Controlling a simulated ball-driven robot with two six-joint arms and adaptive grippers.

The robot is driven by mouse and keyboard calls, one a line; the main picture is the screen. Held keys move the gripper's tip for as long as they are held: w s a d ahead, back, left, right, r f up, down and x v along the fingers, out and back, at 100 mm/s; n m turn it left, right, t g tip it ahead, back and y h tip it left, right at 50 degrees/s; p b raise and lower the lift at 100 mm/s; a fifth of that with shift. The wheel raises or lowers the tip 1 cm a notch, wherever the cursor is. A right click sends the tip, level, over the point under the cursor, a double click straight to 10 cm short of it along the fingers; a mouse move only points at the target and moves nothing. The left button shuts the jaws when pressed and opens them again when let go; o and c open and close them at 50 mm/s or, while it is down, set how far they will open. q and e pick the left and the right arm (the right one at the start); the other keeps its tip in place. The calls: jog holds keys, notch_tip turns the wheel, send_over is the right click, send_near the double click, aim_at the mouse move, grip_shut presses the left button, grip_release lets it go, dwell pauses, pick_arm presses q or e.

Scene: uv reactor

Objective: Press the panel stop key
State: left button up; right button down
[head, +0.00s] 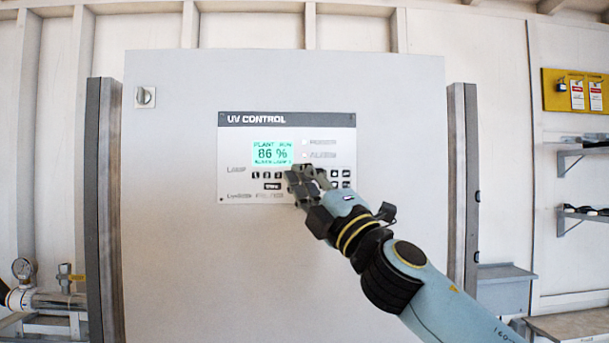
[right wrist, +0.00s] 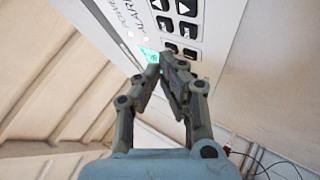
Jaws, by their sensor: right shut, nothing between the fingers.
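The UV control panel (head: 287,120) is set in the front of a large pale cabinet. Its green screen (head: 271,153) reads 86 %, with rows of small dark keys below and to the right. My right gripper (head: 298,176) is shut and empty in front of the lower middle of the panel, hiding some keys. In the right wrist view the shut fingertips (right wrist: 158,62) are close to the panel face (right wrist: 215,22), near several black keys (right wrist: 190,30). I cannot tell whether they touch it. Which key is the stop key cannot be read. My left gripper is not in view.
The cabinet door (head: 180,250) has a small lock (head: 145,97) at upper left. Grey posts stand on both sides. A pressure gauge with piping (head: 22,268) is at lower left. A yellow tag board (head: 578,92) and shelves are on the right wall. The space before the cabinet's left side is clear.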

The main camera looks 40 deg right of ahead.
jog(key=shift+w, duration=0.1)
dwell(0.3)
jog(key=shift+s+a, duration=0.3)
jog(key=shift+s, duration=0.3)
jog(key=shift+s+a+p, duration=0.2)
jog(key=shift+s+a, duration=0.25)
jog(key=shift+s, duration=0.25)
jog(key=shift+s+a+p, duration=0.15)
jog(key=shift+s+a, duration=0.3)
jog(key=shift+s, duration=0.3)
jog(key=shift+s+a+p, duration=0.2)
jog(key=shift+s+a, duration=0.25)
jog(key=shift+s, duration=0.25)
